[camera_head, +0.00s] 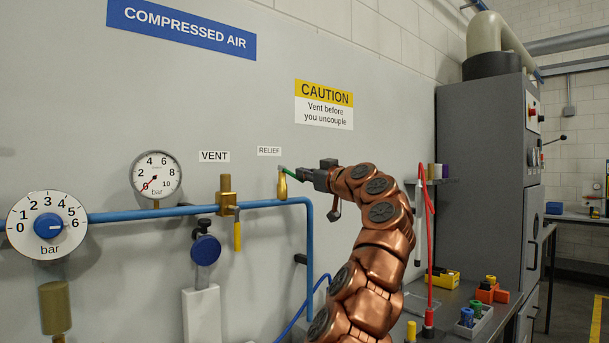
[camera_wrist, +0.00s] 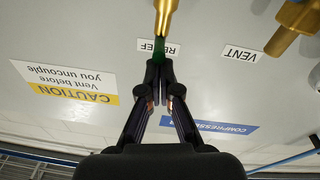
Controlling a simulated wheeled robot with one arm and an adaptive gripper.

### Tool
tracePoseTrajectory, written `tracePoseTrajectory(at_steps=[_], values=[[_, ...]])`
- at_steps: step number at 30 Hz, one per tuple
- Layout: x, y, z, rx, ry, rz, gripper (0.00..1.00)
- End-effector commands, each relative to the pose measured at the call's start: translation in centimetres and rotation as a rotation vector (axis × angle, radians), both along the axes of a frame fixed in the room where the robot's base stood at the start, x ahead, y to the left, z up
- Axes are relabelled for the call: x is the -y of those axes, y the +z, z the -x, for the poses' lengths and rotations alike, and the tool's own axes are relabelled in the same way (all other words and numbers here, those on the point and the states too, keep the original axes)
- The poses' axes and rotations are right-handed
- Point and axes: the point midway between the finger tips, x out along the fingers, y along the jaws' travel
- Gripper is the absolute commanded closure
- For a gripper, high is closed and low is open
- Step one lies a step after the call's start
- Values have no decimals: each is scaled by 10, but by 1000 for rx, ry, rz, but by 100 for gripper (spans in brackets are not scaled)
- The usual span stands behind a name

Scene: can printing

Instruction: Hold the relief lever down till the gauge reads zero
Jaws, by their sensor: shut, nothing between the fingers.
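The brass relief valve (camera_head: 282,186) stands on the blue pipe under the RELIEF label. Its short green lever (camera_head: 290,172) sticks out to the right from the top and slopes slightly down. My gripper (camera_head: 305,175) is shut and empty, with its tips at the lever's outer end. In the wrist view the shut fingertips (camera_wrist: 158,63) overlap the green lever (camera_wrist: 161,48) below the brass body (camera_wrist: 166,14); whether they press on it I cannot tell. The round white gauge (camera_head: 165,166) is left on the pipe. Its red needle points lower left, at or close to 0.
The brass vent valve (camera_head: 227,190), with a yellow handle (camera_head: 237,236) hanging down, is left of the relief valve. A regulator dial (camera_head: 28,240) with a blue knob is far left. A grey cabinet (camera_head: 484,160) and bench stand right.

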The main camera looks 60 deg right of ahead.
Motion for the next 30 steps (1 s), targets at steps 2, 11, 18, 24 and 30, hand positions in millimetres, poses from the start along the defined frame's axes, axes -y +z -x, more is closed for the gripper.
tracePoseTrajectory(at_steps=[2, 11, 18, 24, 30], values=[[0, -1, -1, -2, 1, -1, 100], [0, -1, -1, -1, 1, 0, 100], [0, -1, -1, -1, 1, 0, 100], [-2, 8, 0, 0, 2, 0, 100], [-10, 31, 4, 0, 4, 1, 100]])
